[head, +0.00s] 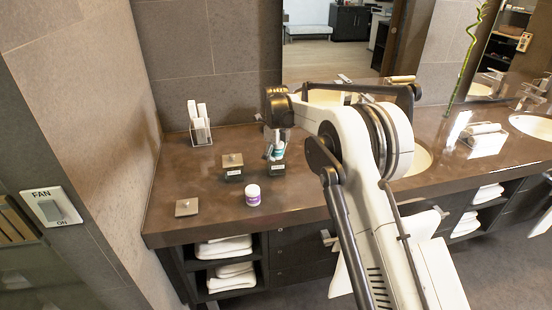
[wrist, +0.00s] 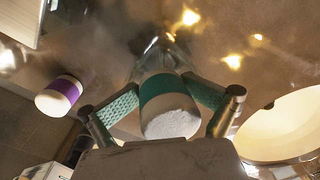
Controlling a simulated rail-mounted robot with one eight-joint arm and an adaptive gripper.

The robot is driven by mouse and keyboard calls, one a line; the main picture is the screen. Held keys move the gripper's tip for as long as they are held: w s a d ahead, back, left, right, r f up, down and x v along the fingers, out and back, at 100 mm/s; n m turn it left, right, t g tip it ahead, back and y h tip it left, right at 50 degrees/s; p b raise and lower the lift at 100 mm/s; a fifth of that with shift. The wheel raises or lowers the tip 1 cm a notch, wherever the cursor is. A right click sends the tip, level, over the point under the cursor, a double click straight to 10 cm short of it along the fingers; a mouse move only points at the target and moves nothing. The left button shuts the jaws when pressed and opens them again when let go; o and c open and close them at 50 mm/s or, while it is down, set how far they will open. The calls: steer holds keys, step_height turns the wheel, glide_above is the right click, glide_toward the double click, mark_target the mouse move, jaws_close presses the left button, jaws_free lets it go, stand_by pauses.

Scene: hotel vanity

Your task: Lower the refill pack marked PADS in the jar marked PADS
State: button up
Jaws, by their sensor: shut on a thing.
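My gripper (head: 276,147) is shut on a white refill pack with a teal band (head: 277,154). The wrist view shows the pack (wrist: 168,92) between both fingers (wrist: 162,112), its white end toward the camera. In the head view the pack is upright, right over a dark jar (head: 276,169) with a pale label, its lower end at the jar's mouth. I cannot tell how far inside it is. Part of a clear glass rim (wrist: 152,58) shows behind the pack in the wrist view. Writing on jar and pack is too small to read.
A lidded dark jar (head: 232,171) stands to the left. A loose square lid (head: 187,207) lies at the front left. A purple-banded white pack (head: 253,195) stands near the front edge, also in the wrist view (wrist: 60,95). A clear holder (head: 200,131) stands behind; a sink is right.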

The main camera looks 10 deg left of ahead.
steer(key=o, duration=1.6)
steer(key=shift+w+d+f, duration=0.1)
steer(key=shift+w+f, duration=0.1)
steer(key=shift+f, duration=0.05)
steer(key=shift+o, duration=0.8)
step_height(320, 180, up, 12)
steer(key=shift+s+r, duration=0.1)
steer(key=shift+r, duration=0.1)
